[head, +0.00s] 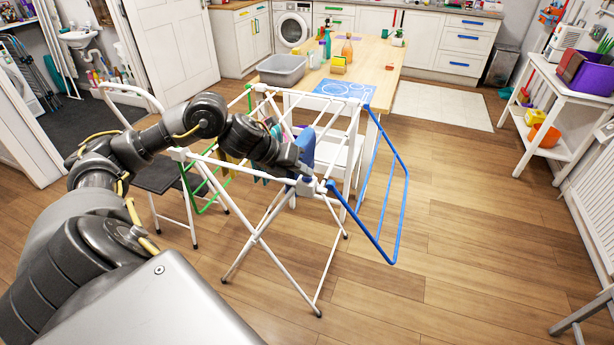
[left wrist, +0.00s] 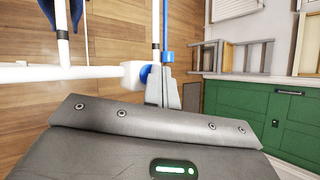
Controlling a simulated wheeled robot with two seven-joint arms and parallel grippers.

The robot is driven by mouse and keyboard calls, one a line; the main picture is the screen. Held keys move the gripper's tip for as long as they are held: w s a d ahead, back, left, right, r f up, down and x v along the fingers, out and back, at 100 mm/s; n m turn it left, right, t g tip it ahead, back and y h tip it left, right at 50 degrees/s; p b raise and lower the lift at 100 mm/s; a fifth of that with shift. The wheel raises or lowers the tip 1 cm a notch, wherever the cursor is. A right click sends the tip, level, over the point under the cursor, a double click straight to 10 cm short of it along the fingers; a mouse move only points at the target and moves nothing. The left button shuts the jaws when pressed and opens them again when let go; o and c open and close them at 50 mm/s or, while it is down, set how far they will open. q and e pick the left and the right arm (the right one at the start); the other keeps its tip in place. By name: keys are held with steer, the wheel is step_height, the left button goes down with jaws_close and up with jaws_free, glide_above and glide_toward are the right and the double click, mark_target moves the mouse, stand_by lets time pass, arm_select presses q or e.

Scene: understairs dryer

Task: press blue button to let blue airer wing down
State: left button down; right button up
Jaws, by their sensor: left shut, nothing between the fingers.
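The white clothes airer (head: 262,235) stands upright on the wood floor. Its blue wing (head: 402,215) is on the right side and slopes down and outward from the top frame. The blue button (left wrist: 145,74) shows partly at the white corner block (left wrist: 132,75) in the left wrist view. My left gripper (head: 308,182) is shut and empty at the airer's near right corner. In the left wrist view its fingertips (left wrist: 162,80) are close beside the button; I cannot tell whether they touch. My right gripper is in neither view.
A green wing (head: 210,200) hangs on the airer's left side. A wooden table (head: 385,55) with a grey tub (head: 282,68) stands behind, with a chair (head: 170,178) at left. A white shelf unit (head: 560,100) stands at right. Floor right of the blue wing is clear.

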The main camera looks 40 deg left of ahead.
mark_target(303, 179)
arm_select(q)
steer(key=shift+r+p, duration=0.5)
steer(key=shift+r, duration=0.25)
step_height(303, 179, up, 5)
steer(key=p, duration=0.4)
steer(key=shift+f, duration=0.1)
stand_by(0.3)
